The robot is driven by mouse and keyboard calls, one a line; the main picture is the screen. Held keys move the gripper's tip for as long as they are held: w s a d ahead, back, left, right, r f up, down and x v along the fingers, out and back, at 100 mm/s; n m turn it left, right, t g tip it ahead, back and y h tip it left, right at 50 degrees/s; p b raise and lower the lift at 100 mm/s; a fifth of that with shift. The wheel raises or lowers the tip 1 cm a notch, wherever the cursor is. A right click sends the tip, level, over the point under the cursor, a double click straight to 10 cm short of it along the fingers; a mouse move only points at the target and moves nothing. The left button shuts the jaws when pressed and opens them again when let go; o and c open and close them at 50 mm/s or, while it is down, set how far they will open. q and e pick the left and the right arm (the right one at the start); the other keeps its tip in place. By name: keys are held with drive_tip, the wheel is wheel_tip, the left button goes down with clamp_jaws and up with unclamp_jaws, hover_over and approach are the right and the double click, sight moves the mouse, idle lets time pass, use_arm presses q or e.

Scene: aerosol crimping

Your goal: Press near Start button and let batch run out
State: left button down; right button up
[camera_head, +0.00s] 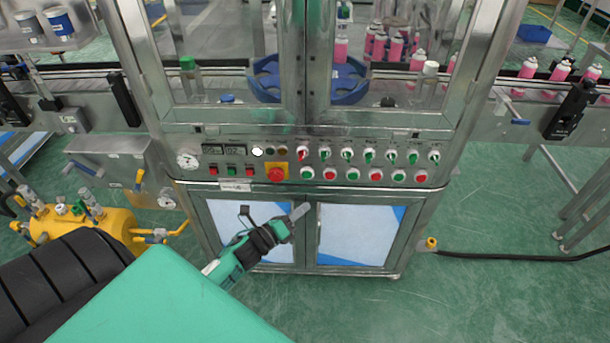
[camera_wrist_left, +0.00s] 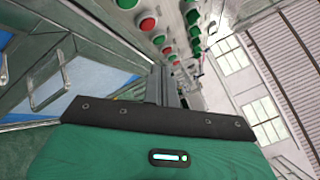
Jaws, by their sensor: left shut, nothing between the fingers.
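The control panel (camera_head: 340,160) of the steel machine carries a lower row of alternating green and red buttons. I cannot read which one is labelled Start. My left gripper (camera_head: 303,210) is shut and empty, in front of the cabinet doors and below the button row, apart from the buttons in the picture. In the left wrist view its narrow shut fingers (camera_wrist_left: 171,88) point toward the panel, with a red button (camera_wrist_left: 147,24) and a green button (camera_wrist_left: 158,40) above them. My right gripper is not in view.
A red emergency stop (camera_head: 276,174) on a yellow plate sits left of the button row. Selector knobs (camera_head: 347,154) line the row above. Pink cans (camera_head: 527,70) stand on the conveyor at the right. A door handle (camera_wrist_left: 50,88) juts out in the left wrist view.

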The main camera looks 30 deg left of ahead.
sight(307, 175)
use_arm(q)
drive_tip(key=shift+r, duration=0.2)
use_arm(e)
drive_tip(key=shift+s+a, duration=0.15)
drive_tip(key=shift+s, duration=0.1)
use_arm(q)
drive_tip(key=w+a+b, duration=0.2)
drive_tip(key=w+a, duration=0.2)
drive_tip(key=w, duration=0.3)
drive_tip(key=shift+w+a, duration=0.3)
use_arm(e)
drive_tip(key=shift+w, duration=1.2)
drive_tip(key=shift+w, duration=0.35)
use_arm(q)
drive_tip(key=shift+w+a, duration=0.1)
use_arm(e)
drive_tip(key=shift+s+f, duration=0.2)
